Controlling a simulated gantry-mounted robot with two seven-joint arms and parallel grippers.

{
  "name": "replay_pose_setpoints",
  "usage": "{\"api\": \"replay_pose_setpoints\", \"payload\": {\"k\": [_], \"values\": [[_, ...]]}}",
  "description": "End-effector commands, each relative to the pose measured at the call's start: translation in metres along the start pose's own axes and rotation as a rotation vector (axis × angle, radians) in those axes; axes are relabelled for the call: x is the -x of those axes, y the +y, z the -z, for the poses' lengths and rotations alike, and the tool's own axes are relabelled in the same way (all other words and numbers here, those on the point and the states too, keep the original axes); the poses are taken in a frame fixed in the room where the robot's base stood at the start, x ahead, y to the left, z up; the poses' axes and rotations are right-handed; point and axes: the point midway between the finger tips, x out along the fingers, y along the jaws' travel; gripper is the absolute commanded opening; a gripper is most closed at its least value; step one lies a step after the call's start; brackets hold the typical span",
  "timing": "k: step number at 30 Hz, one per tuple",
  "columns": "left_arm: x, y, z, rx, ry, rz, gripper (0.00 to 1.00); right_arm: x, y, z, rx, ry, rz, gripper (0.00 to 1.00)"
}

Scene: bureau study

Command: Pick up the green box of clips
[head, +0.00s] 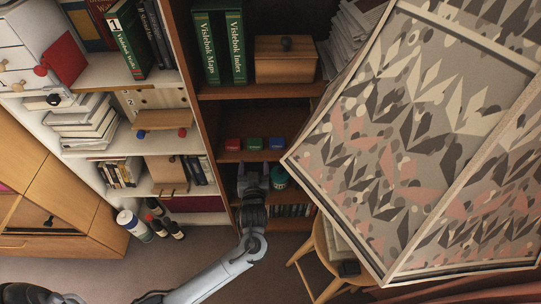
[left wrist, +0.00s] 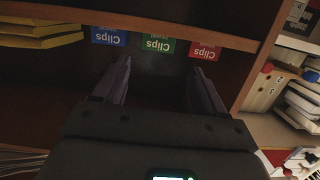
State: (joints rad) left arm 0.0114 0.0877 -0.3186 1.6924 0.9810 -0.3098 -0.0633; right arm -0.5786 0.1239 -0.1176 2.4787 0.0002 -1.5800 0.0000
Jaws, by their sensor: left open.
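The green box of clips (head: 254,143) stands on a shelf of the brown bookcase, between a red box (head: 232,144) and a blue box (head: 277,143). In the left wrist view, where things look upside down, the green box (left wrist: 158,43) has white "Clips" lettering and sits ahead, between the lines of my fingers. My left gripper (left wrist: 161,66) is open and empty, its two dark fingers apart and short of the box. In the head view my left gripper (head: 254,166) is just below the boxes at the shelf front. My right gripper is not in view.
The red box (left wrist: 204,51) and blue box (left wrist: 108,36) flank the green one closely. A teal round object (head: 280,177) is right of my gripper. A large patterned panel (head: 400,150) covers the right side. A wooden stool (head: 325,255) stands below it.

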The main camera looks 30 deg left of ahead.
Motion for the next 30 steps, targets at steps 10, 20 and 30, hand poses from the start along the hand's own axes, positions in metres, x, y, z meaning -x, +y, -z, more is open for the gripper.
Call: {"api": "replay_pose_setpoints", "payload": {"k": [10, 20, 30], "values": [[-0.035, 0.009, 0.007, 0.022, 0.033, -0.004, 0.71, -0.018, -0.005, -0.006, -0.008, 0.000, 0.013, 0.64], [-0.066, 0.009, 0.008, 0.024, 0.029, -0.004, 0.71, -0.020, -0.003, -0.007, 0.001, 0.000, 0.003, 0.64], [-0.100, 0.008, 0.010, 0.021, 0.031, -0.003, 0.71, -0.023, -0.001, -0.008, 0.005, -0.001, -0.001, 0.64]]}}
